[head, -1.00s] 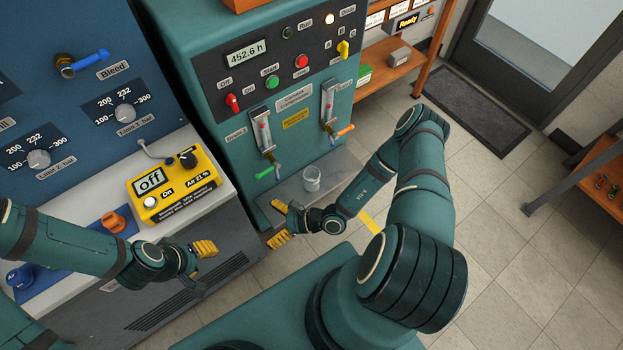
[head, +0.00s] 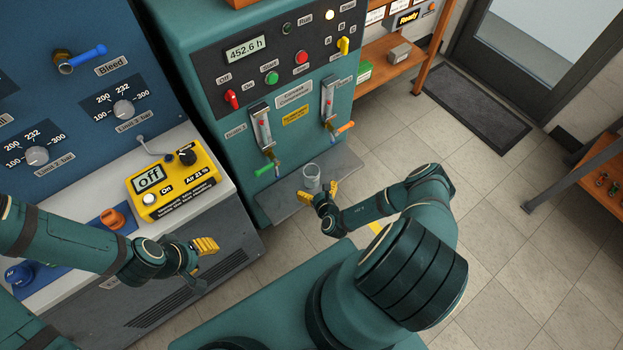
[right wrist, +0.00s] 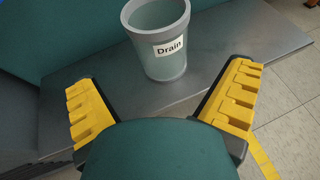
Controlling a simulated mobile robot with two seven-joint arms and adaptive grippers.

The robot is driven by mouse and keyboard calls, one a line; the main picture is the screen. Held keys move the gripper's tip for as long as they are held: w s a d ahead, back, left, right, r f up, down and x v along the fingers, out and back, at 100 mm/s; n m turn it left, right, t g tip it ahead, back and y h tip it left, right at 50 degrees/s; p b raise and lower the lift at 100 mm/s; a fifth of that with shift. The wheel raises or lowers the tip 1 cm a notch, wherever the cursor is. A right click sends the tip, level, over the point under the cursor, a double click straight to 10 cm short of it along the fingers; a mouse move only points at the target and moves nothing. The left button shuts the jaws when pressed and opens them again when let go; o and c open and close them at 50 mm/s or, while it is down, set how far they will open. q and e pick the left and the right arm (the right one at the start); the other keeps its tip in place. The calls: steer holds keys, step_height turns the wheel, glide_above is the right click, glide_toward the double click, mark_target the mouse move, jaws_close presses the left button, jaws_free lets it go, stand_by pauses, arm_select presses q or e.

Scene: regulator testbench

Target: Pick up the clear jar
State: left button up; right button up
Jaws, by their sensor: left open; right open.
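The clear jar (head: 312,176) stands upright on a grey shelf (head: 277,211) at the foot of the green cabinet. In the right wrist view the jar (right wrist: 158,50) has a white label reading "Drain". My right gripper (head: 318,193) is open just in front of the jar. In the right wrist view its yellow fingers (right wrist: 160,100) are spread wide, and the jar is beyond them, roughly centred between them and not touched. My left gripper (head: 205,258) is open and empty, in front of the bench with the yellow meter.
The green cabinet (head: 225,125) rises behind the jar, with an orange-handled valve (head: 343,127) and a green-handled valve (head: 266,170) above the shelf. A yellow meter (head: 172,180) sits on the bench at left. The tiled floor right of the shelf is clear.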

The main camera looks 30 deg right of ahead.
mark_target(309, 172)
steer(key=shift+r+b+x, duration=0.15)
steer(key=shift+b+x, duration=0.45)
steer(key=shift+x, duration=0.95)
steer(key=shift+r+b+x, duration=0.2)
steer(key=shift+b+x, duration=0.35)
steer(key=shift+x, duration=1.05)
steer(key=shift+w+d, duration=0.1)
steer(key=shift+d, duration=0.05)
steer(key=c, duration=1.3)
